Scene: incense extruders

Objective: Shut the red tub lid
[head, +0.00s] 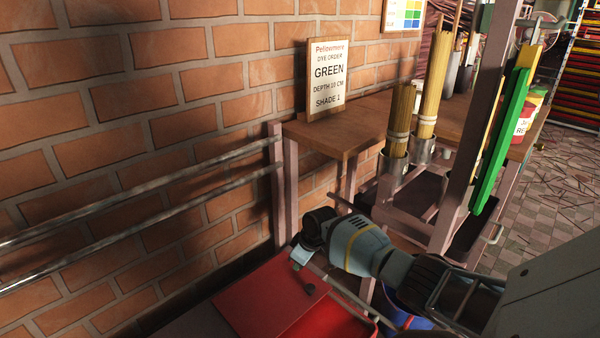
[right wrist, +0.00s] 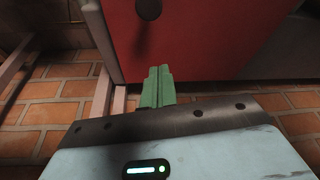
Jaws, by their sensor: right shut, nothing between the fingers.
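My right gripper (head: 298,257) is over the far side of the lid. In the right wrist view its green fingers (right wrist: 158,72) are shut and empty, pointing at the red panel (right wrist: 185,50), with the knob (right wrist: 148,9) beyond the tips. Contact cannot be told. My left gripper is out of view.
A brick wall (head: 130,140) with metal rails (head: 140,210) runs along the left. A green bar (head: 500,140) stands by a post at right.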

